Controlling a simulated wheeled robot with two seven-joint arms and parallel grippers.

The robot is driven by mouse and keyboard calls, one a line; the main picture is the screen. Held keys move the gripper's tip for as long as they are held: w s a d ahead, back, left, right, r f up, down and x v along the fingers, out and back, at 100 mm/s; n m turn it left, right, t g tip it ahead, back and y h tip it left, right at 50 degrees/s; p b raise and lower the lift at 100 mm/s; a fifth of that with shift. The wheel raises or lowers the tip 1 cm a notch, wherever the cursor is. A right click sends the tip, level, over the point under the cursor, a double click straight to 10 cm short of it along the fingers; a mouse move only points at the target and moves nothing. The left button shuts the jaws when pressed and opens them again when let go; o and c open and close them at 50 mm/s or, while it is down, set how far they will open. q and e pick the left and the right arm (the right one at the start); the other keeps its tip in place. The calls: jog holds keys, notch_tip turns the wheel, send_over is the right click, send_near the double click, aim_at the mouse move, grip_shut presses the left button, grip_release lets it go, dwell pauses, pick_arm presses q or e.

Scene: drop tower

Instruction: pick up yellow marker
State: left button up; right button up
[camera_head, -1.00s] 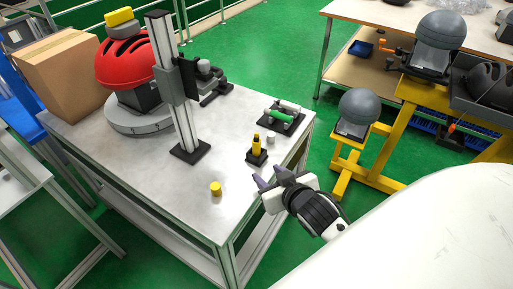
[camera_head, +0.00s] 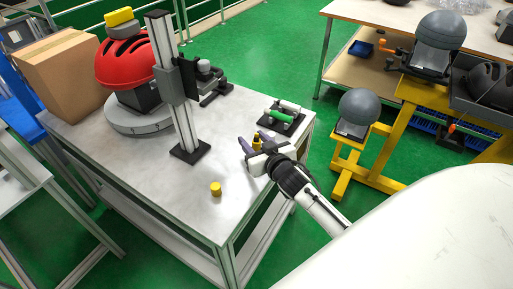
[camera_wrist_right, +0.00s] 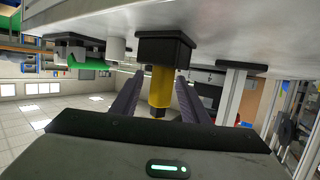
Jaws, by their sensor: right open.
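The yellow marker (camera_head: 257,141) stands upright in a small black holder on the metal table; my right gripper partly hides it in the head view. In the right wrist view, which is upside down, the yellow marker (camera_wrist_right: 160,84) hangs from its black holder (camera_wrist_right: 164,48) between the two fingers. My right gripper (camera_head: 252,141) is open around the marker, with a finger on each side. Gaps show between the marker and both fingers. My left gripper is not in view.
A short yellow cylinder (camera_head: 216,189) stands near the table's front. A green-handled item (camera_head: 280,117) lies on a black base behind the marker. A metal column (camera_head: 178,95) and a red helmet (camera_head: 128,65) stand farther left. The table (camera_head: 150,190) is clear at the front left.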

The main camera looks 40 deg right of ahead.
jog(key=shift+x, duration=0.75)
grip_shut()
